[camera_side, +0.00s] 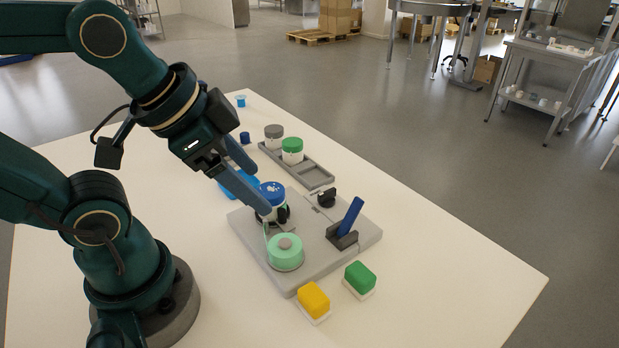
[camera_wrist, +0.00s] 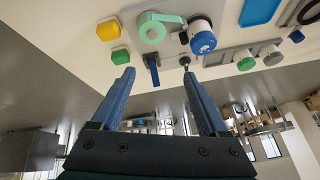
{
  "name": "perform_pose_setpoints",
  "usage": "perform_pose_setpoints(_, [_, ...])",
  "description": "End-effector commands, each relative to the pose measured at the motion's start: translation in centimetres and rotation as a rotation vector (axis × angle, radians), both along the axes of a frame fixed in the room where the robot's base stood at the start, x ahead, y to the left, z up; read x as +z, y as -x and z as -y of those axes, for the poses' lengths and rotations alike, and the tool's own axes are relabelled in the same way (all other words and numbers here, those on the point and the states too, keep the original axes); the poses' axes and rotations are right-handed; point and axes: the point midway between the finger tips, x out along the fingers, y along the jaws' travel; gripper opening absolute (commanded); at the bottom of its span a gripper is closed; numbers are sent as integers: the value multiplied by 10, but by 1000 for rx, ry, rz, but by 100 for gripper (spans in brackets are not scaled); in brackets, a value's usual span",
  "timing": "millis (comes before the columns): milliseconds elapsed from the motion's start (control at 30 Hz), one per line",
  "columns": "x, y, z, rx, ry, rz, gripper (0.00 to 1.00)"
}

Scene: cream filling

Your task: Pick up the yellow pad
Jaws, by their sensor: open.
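The yellow pad (camera_side: 314,299) is a small block on a white base. It lies on the white table (camera_side: 440,270) in front of the grey fixture plate, and also shows at the upper left of the wrist view (camera_wrist: 108,30). My gripper (camera_side: 255,185) is open and empty, its two blue fingers above the fixture near a blue-lidded jar (camera_side: 271,198). In the wrist view the fingers (camera_wrist: 157,80) are spread apart with nothing between them. The yellow pad is well away from my gripper, toward the near edge of the table.
A green pad (camera_side: 360,278) lies close to the right of the yellow one. The grey fixture plate (camera_side: 262,250) carries a mint-green round part (camera_side: 285,254) and an upright blue piece (camera_side: 350,215). A grey tray (camera_side: 313,174) holds jars farther back. The table's right side is clear.

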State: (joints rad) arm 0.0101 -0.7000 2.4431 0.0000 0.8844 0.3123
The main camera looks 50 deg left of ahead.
Motion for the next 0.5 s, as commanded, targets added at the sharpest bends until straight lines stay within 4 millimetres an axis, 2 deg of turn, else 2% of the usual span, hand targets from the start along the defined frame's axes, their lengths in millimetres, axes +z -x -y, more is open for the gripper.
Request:
perform_pose_setpoints(267, [-11, -29, 25, -491, -190, -110, 78])
perform_pose_setpoints(500, [-48, -46, 62, -941, -303, -247, 78])
